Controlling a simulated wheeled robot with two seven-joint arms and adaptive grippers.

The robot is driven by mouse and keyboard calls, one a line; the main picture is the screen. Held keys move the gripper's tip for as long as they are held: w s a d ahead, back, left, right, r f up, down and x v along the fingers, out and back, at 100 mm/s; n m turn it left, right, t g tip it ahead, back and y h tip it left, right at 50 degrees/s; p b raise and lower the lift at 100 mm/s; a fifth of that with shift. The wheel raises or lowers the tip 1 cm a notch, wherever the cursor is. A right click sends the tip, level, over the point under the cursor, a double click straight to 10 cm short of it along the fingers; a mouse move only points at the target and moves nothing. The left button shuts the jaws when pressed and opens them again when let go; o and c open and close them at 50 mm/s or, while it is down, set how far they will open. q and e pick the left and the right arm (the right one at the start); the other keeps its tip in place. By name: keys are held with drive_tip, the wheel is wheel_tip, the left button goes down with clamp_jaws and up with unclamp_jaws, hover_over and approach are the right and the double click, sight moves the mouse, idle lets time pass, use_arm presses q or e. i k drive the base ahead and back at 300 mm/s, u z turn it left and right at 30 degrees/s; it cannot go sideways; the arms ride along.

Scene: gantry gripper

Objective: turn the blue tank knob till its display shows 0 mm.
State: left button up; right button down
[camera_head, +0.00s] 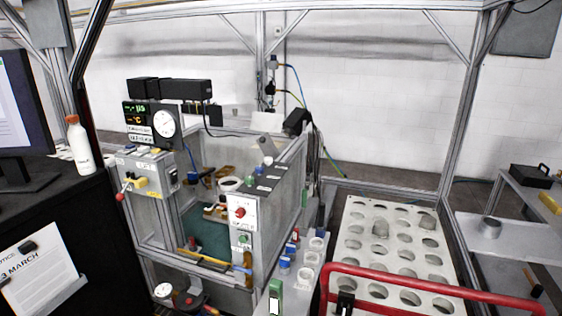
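Small blue knob-like parts show at the middle bottom: one blue cap (284,266) and another just above it (290,249), on a grey ledge beside the bench frame. A dark display (137,113) with green and orange characters stands at the upper left, next to a round white dial (164,123). Its characters are too small to read surely, and no mm reading is legible. Neither of my grippers is in view.
A red tubular rail (430,284) crosses the lower right in front of a white board with round holes (362,215). A black desk with a white bottle (80,146) and monitor stands left. Grey shelves (480,225) stand right. Metal gantry posts frame the bench.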

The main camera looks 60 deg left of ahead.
sight(259, 170)
drive_tip(key=u, duration=0.35)
drive_tip(key=i, duration=0.8)
drive_tip(key=u, duration=0.6)
